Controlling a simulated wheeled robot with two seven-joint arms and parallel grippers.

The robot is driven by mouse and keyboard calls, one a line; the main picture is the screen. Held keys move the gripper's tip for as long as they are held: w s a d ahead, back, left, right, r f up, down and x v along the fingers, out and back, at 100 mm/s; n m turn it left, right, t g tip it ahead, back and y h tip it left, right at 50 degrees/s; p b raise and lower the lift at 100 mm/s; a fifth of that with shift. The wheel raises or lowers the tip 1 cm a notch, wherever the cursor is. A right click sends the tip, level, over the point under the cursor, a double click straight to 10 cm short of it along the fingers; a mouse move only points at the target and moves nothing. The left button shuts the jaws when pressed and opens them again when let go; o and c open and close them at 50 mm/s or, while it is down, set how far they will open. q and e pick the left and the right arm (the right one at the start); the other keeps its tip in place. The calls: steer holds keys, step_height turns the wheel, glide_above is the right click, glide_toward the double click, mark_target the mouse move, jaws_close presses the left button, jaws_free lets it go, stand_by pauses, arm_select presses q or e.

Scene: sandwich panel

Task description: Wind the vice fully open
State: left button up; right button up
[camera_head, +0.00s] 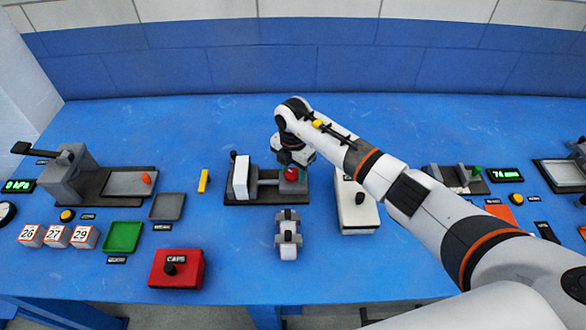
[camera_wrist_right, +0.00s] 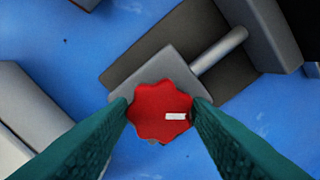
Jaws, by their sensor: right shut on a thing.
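The vice stands in the middle of the table on a dark base (camera_head: 266,199), with a pale block (camera_head: 240,178) at its left end and a grey bar running right. Its red scalloped knob (camera_head: 291,174) is at the right end. My right gripper (camera_head: 290,167) is over the knob. In the right wrist view, its two green fingers (camera_wrist_right: 160,106) are shut on the red knob (camera_wrist_right: 158,110), one on each side. A white mark shows on the knob. A metal rod (camera_wrist_right: 218,52) runs from the grey block behind the knob to a dark block. My left gripper is not in view.
A white box with a black knob (camera_head: 358,215) stands close right of the vice, under my right arm. A small grey-and-white piece (camera_head: 288,240) is in front. A yellow piece (camera_head: 204,181) lies left; a red box (camera_head: 176,276) stands front left.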

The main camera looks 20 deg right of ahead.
steer(key=n+b, duration=0.4)
steer(key=n, duration=0.3)
steer(key=shift+f, duration=0.1)
steer(key=n+b, duration=0.4)
steer(key=n, duration=0.2)
steer(key=shift+b, duration=0.4)
steer(key=n+b, duration=0.2)
steer(key=n, duration=0.1)
steer(key=shift+n, duration=0.4)
steer(key=n+b, duration=0.2)
steer(key=n, duration=0.1)
steer(key=shift+n+b, duration=1.1)
steer(key=shift+n, duration=0.5)
steer(key=shift+n+b, duration=0.6)
steer(key=shift+n, duration=0.8)
steer(key=shift+r, duration=0.2)
